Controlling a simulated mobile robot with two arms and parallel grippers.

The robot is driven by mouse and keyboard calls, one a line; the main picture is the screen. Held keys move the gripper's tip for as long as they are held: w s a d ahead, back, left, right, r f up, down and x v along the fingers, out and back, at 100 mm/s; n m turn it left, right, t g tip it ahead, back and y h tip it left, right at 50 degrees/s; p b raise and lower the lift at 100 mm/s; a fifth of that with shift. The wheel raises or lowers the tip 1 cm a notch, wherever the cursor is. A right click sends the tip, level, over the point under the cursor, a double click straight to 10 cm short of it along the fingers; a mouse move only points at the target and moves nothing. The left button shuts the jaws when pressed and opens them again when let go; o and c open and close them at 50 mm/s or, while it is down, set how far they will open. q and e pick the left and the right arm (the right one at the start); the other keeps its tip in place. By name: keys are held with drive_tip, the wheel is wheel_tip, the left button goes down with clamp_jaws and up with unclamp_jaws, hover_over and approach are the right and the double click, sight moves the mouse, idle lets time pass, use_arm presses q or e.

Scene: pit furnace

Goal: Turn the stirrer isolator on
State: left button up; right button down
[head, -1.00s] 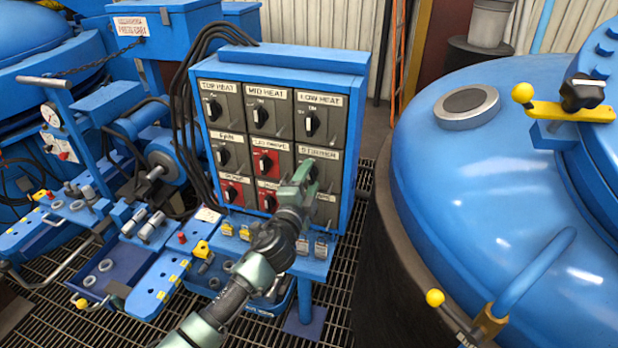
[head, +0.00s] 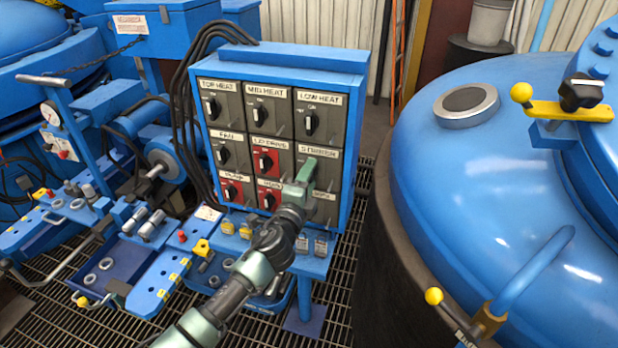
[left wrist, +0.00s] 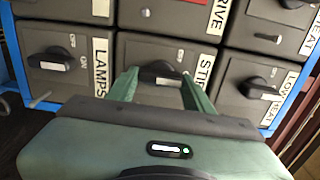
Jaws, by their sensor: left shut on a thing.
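The stirrer isolator (head: 331,172) is a dark grey switch box in the right column of the blue switch panel, middle row. Its black rotary knob (left wrist: 158,72) shows in the left wrist view, beside the partly covered STIRRER label. My left gripper (head: 306,171) reaches the panel from below, and its green fingers (left wrist: 158,82) are shut on the knob, one on each side. In the head view the gripper hides the knob, so its setting is hard to tell. My right gripper is not in view.
Other isolators surround it: LOW HEAT (head: 318,117) above, LAMPS (left wrist: 50,58) below, red U/D DRIVE (head: 267,161) to the left. A ledge with small padlock-like items (head: 321,246) lies below. A large blue furnace vessel (head: 480,190) stands close on the right.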

use_arm(q)
drive_tip(key=o, duration=1.4)
drive_tip(key=v, duration=0.8)
